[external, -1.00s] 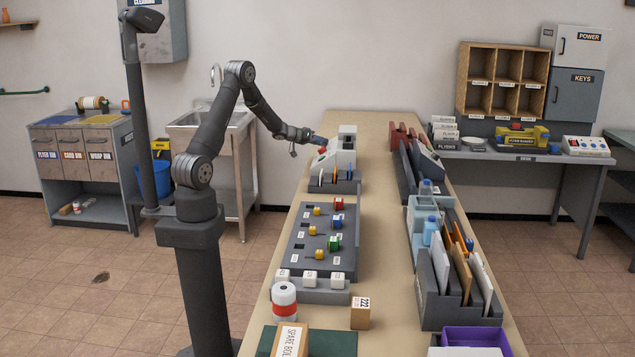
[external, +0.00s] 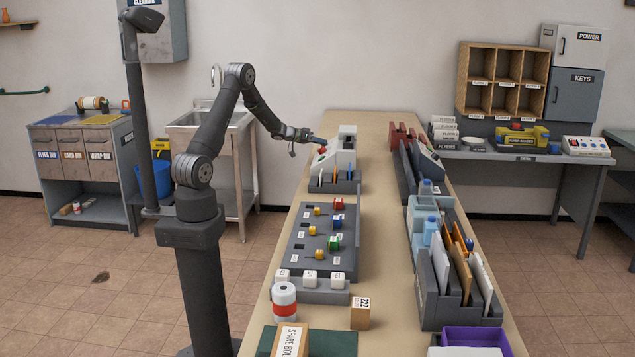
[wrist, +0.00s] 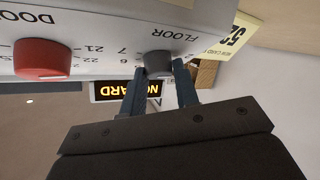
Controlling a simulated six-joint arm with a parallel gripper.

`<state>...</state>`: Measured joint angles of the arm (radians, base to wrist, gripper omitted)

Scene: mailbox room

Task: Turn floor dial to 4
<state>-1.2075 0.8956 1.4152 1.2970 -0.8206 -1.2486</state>
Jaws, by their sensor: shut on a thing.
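The floor dial is a dark grey knob (wrist: 158,63) under the FLOOR label on a white panel in the wrist view, which shows the panel upside down. My gripper (wrist: 163,72) has one finger on each side of this knob and is shut on it. A red knob (wrist: 42,60) sits beside it under the DOOR label. Numbers are printed around the dials, but the fingers hide part of the floor dial's scale. In the external view my gripper (external: 318,140) is at the white machine (external: 344,158) at the table's far end; the dial itself is hidden there.
A dark display with orange letters (wrist: 125,90) is just below the knobs in the wrist view. Cards in a grey rack (external: 334,183) stand in front of the machine. A grey board with coloured pieces (external: 310,255) lies nearer on the table. The table's middle strip is clear.

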